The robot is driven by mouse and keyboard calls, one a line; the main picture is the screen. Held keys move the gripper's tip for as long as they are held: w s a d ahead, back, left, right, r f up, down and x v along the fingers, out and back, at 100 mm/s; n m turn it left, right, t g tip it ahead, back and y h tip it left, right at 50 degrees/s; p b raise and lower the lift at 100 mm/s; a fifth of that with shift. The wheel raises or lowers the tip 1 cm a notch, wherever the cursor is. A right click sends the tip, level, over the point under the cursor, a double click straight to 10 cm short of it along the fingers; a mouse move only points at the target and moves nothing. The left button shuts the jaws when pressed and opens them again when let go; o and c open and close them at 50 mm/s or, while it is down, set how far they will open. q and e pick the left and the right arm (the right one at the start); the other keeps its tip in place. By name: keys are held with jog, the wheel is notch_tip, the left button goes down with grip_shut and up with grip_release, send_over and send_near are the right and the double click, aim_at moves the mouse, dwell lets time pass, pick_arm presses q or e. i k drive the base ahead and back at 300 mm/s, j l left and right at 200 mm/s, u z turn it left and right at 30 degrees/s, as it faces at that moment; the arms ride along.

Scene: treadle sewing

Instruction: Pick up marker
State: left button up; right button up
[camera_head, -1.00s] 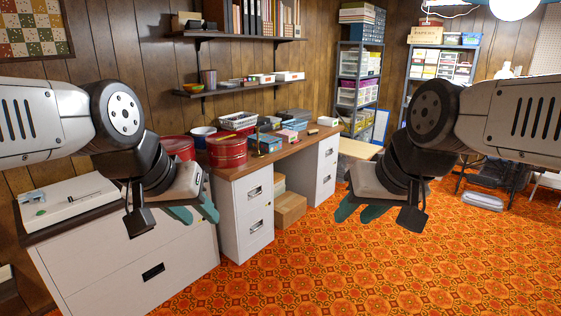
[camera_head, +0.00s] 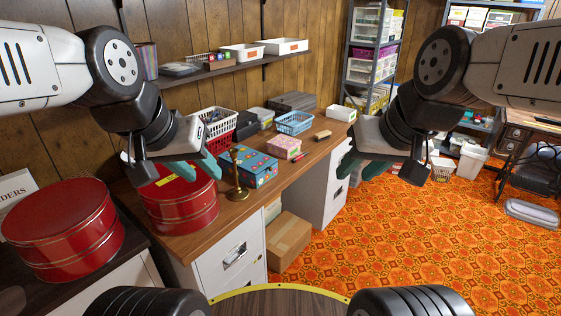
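A small red marker (camera_head: 299,156) lies on the wooden desk top (camera_head: 285,172), near its front edge, just right of the pink box. My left gripper (camera_head: 197,170) is open and empty. It shows in front of the red tin, left of the marker. My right gripper (camera_head: 362,166) is open and empty. It is in the air right of the marker, its fingers showing past the desk's front edge. Neither gripper touches the marker.
Around the marker stand a pink box (camera_head: 284,147), a blue patterned box (camera_head: 248,167), a brass candlestick (camera_head: 237,180), a blue basket (camera_head: 294,123) and a wooden brush (camera_head: 322,136). Red tins (camera_head: 62,230) stand at left. A cardboard box (camera_head: 288,242) sits below the desk.

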aim_at(297, 159)
jog(key=i+z, duration=0.15)
jog(key=i, duration=0.3)
jog(key=i+j+z, duration=0.15)
jog(key=i, duration=0.3)
jog(key=i+l+u, duration=0.15)
jog(key=i+u, duration=0.25)
jog(key=i+l+u, duration=0.2)
jog(key=u, duration=0.15)
